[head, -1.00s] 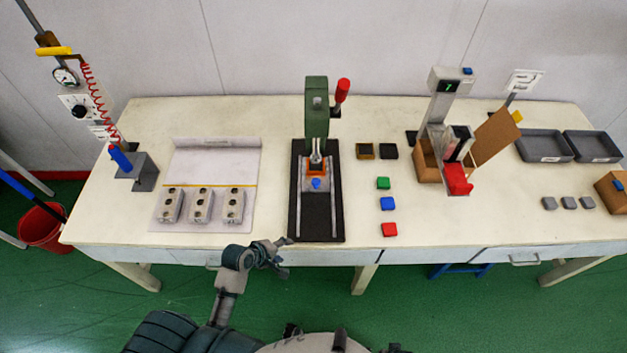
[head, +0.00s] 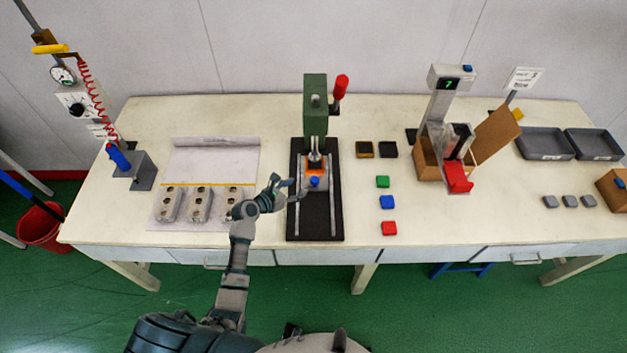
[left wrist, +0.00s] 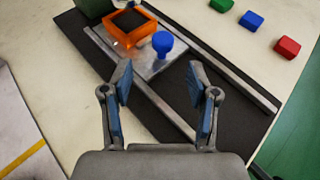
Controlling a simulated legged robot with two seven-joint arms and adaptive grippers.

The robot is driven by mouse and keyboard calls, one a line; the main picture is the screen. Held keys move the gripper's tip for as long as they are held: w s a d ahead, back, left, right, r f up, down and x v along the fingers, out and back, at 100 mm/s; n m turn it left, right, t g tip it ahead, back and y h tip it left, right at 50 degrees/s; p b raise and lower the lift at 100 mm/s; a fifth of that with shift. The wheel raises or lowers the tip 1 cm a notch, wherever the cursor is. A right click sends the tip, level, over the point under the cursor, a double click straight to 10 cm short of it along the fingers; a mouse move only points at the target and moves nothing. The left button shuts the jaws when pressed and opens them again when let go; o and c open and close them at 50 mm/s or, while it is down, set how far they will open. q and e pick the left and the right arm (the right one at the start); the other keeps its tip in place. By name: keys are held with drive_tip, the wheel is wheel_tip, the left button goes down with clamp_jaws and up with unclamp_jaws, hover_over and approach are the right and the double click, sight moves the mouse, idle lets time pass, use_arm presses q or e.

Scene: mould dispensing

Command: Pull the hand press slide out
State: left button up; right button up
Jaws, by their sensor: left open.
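The green hand press (head: 316,105) stands at the back of its black base (head: 318,222), with a red-tipped lever at its upper right. Its slide, a grey metal plate (left wrist: 150,62) between two rails, carries an orange mould (left wrist: 130,27) with a dark inside. A blue knob (left wrist: 162,42) stands at the plate's front; it also shows in the head view (head: 315,182). The slide sits under the press head. My left gripper (head: 285,189) is open and empty over the base's left side. In the left wrist view its fingertips (left wrist: 160,85) are apart, short of the knob. My right gripper is not in view.
Green, blue and red blocks (head: 388,203) lie right of the press. Grey metal moulds (head: 200,203) on a sheet stand to the left, partly behind my left arm. A dispenser with a red part (head: 457,178) stands farther right.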

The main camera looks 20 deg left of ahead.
sight(314, 180)
use_arm(q)
drive_tip(key=x, duration=0.4)
drive_tip(key=shift+w+d+f+b, duration=0.15)
drive_tip(key=shift+w+d+b, duration=0.05)
drive_tip(key=shift+d+b, duration=0.25)
drive_tip(key=b+x, duration=0.1)
drive_tip(key=x, duration=0.3)
drive_tip(key=shift+w+d, duration=0.1)
drive_tip(key=shift+w+f, duration=0.25)
drive_tip(key=shift+w, duration=0.3)
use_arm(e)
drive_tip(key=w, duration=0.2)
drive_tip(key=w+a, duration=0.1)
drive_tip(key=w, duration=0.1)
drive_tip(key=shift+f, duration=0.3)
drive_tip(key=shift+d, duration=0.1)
use_arm(q)
drive_tip(key=shift+d, duration=0.2)
clamp_jaws()
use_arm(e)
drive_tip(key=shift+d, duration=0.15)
